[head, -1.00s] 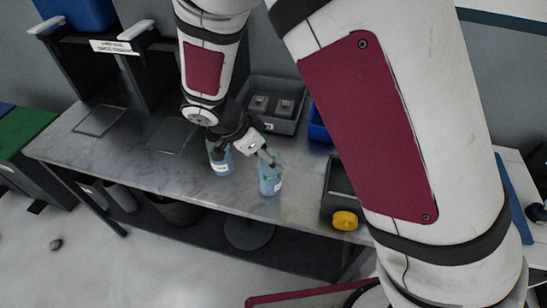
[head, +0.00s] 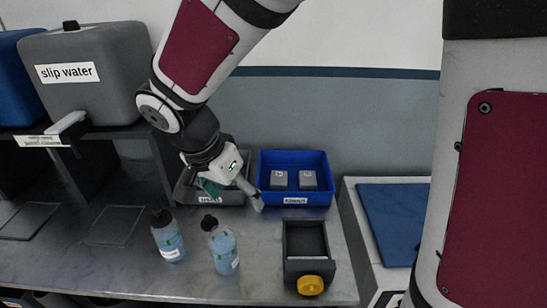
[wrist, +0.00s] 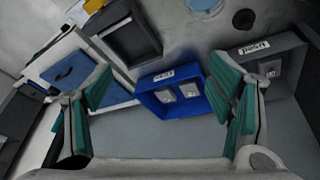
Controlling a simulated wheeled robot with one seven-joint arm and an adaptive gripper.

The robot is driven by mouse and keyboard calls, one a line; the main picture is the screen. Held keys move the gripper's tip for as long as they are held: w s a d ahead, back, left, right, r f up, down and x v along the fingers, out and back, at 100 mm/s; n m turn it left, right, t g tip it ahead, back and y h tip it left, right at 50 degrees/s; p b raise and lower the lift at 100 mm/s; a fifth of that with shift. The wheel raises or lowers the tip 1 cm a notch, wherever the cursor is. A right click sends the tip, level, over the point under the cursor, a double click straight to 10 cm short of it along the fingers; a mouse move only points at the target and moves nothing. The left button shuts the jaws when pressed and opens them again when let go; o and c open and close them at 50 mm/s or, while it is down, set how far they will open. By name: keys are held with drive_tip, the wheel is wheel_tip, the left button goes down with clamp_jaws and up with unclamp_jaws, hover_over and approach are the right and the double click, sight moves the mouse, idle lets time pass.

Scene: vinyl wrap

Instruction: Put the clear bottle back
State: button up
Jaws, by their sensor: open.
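Two clear bottles with bluish liquid, black caps and white labels stand upright on the bench: a left bottle (head: 168,238) and a right bottle (head: 222,248). I cannot tell from the labels which is the task's. My gripper (head: 236,196) is open and empty, behind and above the bottles, in front of the grey and blue bins. In the wrist view my gripper (wrist: 163,88) shows its teal-padded fingers spread wide with nothing between them but background. A round bluish shape (wrist: 205,6) at that view's top edge may be part of a bottle.
A blue bin (head: 292,199) holds two small grey blocks. A grey bin (head: 225,198) is partly hidden by my gripper. A dark tray (head: 305,238) with a yellow round piece (head: 310,285) sits right. A grey slip water tank (head: 90,75) stands on the left shelf.

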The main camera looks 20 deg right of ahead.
drive_tip(key=s+d+r+n+t+y, duration=0.1)
drive_tip(key=s+d+r+n, duration=0.4)
drive_tip(key=s, duration=0.3)
drive_tip(key=s+d+r+n+t+y, duration=0.2)
drive_tip(key=s+d+r+n, duration=0.3)
drive_tip(key=s, duration=0.2)
drive_tip(key=shift+s+y, duration=0.3)
drive_tip(key=shift+s, duration=0.05)
